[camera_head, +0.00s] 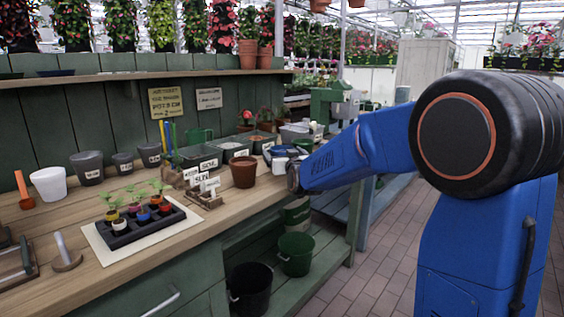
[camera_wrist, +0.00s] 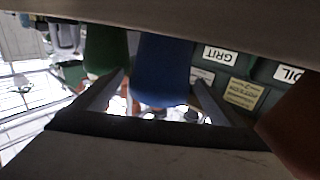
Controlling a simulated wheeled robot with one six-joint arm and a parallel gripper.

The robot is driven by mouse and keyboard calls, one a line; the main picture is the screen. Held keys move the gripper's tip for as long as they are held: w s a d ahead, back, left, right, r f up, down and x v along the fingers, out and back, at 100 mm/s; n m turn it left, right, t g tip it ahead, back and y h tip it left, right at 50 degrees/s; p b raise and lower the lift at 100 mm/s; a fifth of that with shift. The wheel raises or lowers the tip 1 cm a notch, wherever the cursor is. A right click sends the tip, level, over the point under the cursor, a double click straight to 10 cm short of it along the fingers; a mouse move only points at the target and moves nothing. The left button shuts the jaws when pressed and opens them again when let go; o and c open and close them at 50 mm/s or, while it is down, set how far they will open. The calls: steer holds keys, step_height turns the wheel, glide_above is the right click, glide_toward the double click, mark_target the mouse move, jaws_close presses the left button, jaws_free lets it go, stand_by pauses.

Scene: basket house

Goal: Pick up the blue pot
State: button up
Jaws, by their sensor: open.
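In the wrist view a rounded blue pot (camera_wrist: 163,62) is in front of my open gripper (camera_wrist: 160,78), in line with the gap between its fingers. I cannot tell how deep it lies between them or whether they touch it. In the head view my gripper (camera_head: 293,178) is at the bench's right end, partly hidden by my arm. A blue shape (camera_head: 268,152) shows just behind it, beside white pots (camera_head: 280,163).
A green thing (camera_wrist: 105,48) is left of the blue pot in the wrist view. On the bench (camera_head: 225,217) are a brown pot (camera_head: 243,172), a label rack (camera_head: 204,197), the seedling tray (camera_head: 140,236) and grey pots (camera_head: 88,167). Labelled bins (camera_head: 197,157) stand at the back.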

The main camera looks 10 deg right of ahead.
steer(key=shift+w, duration=0.4)
steer(key=c, duration=1.2)
steer(key=shift+r, duration=0.1)
